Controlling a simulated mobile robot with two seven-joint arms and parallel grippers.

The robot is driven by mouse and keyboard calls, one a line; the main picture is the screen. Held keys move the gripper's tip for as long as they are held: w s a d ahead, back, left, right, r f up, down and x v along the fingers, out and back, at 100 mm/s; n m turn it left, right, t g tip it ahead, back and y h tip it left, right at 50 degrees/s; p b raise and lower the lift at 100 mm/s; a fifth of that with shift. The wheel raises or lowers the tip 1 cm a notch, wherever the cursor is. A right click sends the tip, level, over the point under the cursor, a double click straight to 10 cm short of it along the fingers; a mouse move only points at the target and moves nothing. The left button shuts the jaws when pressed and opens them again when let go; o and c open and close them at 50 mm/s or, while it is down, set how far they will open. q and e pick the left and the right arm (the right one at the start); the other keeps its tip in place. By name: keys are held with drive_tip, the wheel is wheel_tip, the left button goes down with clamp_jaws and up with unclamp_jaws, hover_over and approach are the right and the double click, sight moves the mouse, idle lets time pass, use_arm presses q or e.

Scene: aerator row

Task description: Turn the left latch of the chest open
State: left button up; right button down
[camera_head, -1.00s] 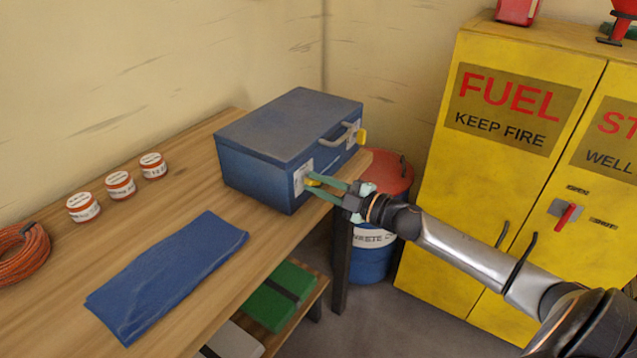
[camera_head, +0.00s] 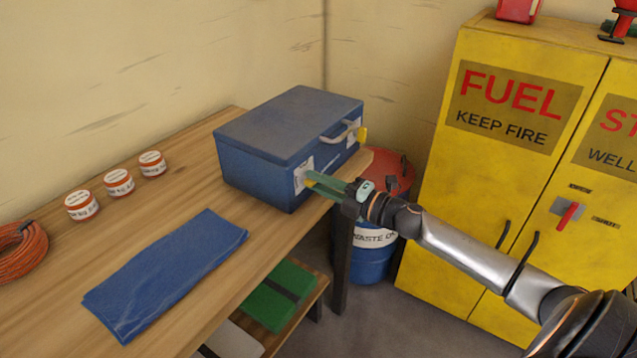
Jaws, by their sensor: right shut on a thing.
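The blue chest (camera_head: 262,140) stands closed on the wooden workbench (camera_head: 205,185), with a grey handle (camera_head: 338,132) on its front. The left latch (camera_head: 311,184) is a small yellow piece over a white plate, mostly hidden by my gripper fingers. My right gripper (camera_head: 322,186) reaches in from the right and is shut on the left latch, with its green fingers against the chest front. I cannot tell the latch's exact angle. The right latch (camera_head: 362,134), also yellow, sticks out at the far end of the front. My left gripper is not in view.
A blue cloth (camera_head: 165,272), several red-and-white tins (camera_head: 118,182) and a coiled orange hose (camera_head: 20,250) lie on the bench. A blue drum (camera_head: 370,262) with a red lid stands beyond the bench edge. A yellow fuel cabinet (camera_head: 490,190) stands behind my right arm.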

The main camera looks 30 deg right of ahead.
idle(0.3)
drive_tip(key=c, duration=0.8)
unclamp_jaws()
drive_tip(key=shift+c, duration=0.2)
drive_tip(key=shift+s, duration=0.15)
drive_tip(key=v, duration=1.2)
drive_tip(key=shift+s, duration=0.15)
